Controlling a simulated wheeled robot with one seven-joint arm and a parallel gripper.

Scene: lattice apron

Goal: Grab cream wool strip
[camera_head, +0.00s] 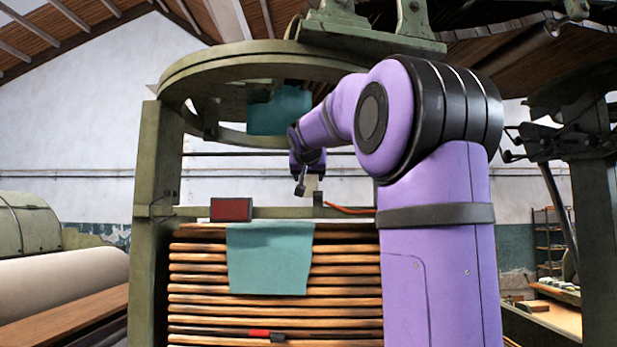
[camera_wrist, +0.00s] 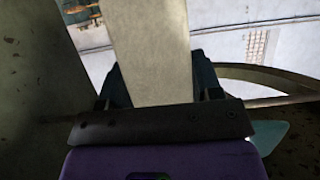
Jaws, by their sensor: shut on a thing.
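The cream wool strip (camera_wrist: 152,50) fills the middle of the wrist view as a pale, flat band running up from my gripper, with its lower end hidden behind the dark gripper body. My gripper (camera_wrist: 160,88) is shut on the strip, with a dark finger on each side of it. In the head view my gripper (camera_head: 301,187) hangs below the round green ring and above the stack of wooden slats. A small pale patch (camera_head: 314,184) beside it may be part of the strip, but it is too small to be sure.
A green frame with a post (camera_head: 152,215) and ring (camera_head: 185,75) surrounds my arm closely. A teal cloth (camera_head: 270,258) drapes over the slats (camera_head: 200,290); another teal piece (camera_head: 280,110) hangs at the ring. A red block (camera_head: 231,209) sits on the crossbar.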

